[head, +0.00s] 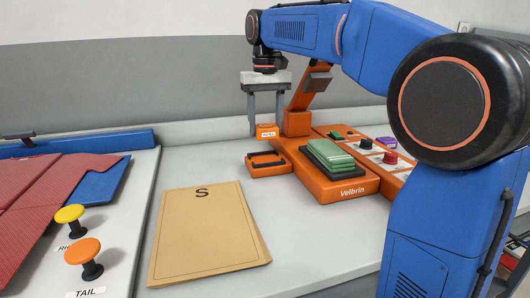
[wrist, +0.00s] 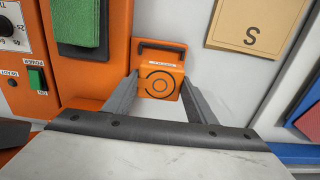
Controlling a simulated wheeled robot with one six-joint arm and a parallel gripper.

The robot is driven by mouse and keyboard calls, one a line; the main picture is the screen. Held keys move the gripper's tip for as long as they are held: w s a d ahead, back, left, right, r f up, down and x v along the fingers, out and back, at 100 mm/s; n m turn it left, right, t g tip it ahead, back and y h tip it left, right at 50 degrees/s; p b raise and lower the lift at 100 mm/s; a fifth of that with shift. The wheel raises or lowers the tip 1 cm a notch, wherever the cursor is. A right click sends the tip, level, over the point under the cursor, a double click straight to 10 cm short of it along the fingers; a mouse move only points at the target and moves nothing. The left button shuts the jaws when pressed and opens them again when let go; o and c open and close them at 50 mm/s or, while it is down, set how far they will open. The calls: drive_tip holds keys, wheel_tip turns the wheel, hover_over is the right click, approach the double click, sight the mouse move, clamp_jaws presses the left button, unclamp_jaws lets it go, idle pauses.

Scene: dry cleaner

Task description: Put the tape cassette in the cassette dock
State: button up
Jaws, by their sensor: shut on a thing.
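The orange tape cassette (head: 267,133) hangs between the fingertips of my gripper (head: 266,124), which is shut on it. It has a small white label, and in the wrist view the cassette (wrist: 160,87) shows dark rings on its face. The cassette dock (head: 267,170) is a low orange holder with a dark-edged slot, fixed at the left of the orange machine. The cassette is above the dock and apart from it in the head view. In the wrist view the dock (wrist: 163,46) shows just beyond the cassette, which hides part of it.
The orange Velbrin machine (head: 348,186) stands right of the dock, with a green pad (head: 330,153) on top and an upright arm (head: 309,92) behind. A tan card marked S (head: 206,235) lies in front. Yellow (head: 69,214) and orange (head: 82,251) knobs stand at left.

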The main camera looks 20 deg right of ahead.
sight(266, 126)
drive_tip(key=shift+f, duration=3.65)
drive_tip(key=o, duration=1.1)
drive_tip(key=shift+f, duration=0.1)
wheel_tip(266, 126, up, 12)
drive_tip(key=shift+r, duration=0.15)
